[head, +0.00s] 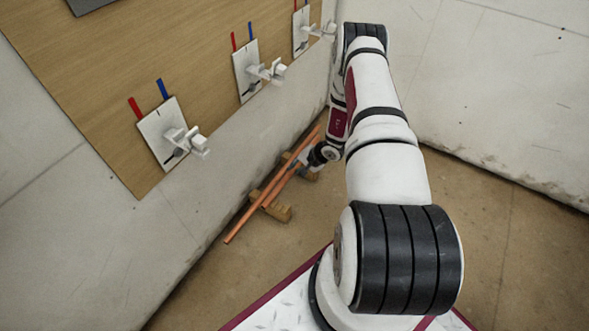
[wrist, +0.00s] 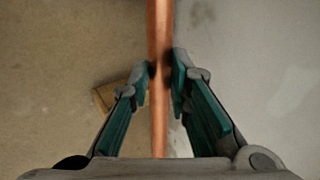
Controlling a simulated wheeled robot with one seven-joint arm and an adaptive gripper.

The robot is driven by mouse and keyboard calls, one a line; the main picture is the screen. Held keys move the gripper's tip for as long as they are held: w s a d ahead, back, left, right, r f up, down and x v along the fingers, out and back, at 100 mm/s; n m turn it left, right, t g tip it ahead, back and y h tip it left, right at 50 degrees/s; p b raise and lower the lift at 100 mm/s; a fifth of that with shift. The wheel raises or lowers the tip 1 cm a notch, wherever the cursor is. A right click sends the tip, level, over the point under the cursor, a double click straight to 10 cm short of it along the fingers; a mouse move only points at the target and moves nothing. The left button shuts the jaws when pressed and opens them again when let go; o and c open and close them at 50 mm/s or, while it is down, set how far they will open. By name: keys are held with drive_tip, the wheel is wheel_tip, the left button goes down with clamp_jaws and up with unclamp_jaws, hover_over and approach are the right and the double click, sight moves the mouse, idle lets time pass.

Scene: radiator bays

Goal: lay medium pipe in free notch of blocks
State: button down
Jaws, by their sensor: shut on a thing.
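My gripper (wrist: 163,75) is shut on a copper pipe (wrist: 160,130), with one teal-padded finger on each side of it. The pipe runs straight up the wrist view, and both its ends are out of that view. In the head view my gripper (head: 308,160) is low by the wall, over the far part of the copper pipes (head: 247,217). The pipes lie close together there, and I cannot tell which one is held or whether it touches the blocks. The near wooden block (head: 272,208) is visible; the far block (head: 307,174) is partly hidden. The notches are too small to make out.
A wooden board (head: 100,75) on the left wall carries several white plates with valves and red and blue strips, such as the nearest plate (head: 160,125). The wall stands close beside the pipes. The floor (head: 490,230) to the right is clear.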

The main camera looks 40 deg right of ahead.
wheel_tip(320, 180, down, 8)
drive_tip(key=b, duration=0.1)
drive_tip(key=shift+f+b, duration=0.15)
drive_tip(key=shift+b, duration=0.2)
idle(0.3)
drive_tip(key=shift+f, duration=0.5)
idle(1.0)
drive_tip(key=c, duration=1.4)
unclamp_jaws()
drive_tip(key=shift+s, duration=0.1)
drive_tip(key=v, duration=1.2)
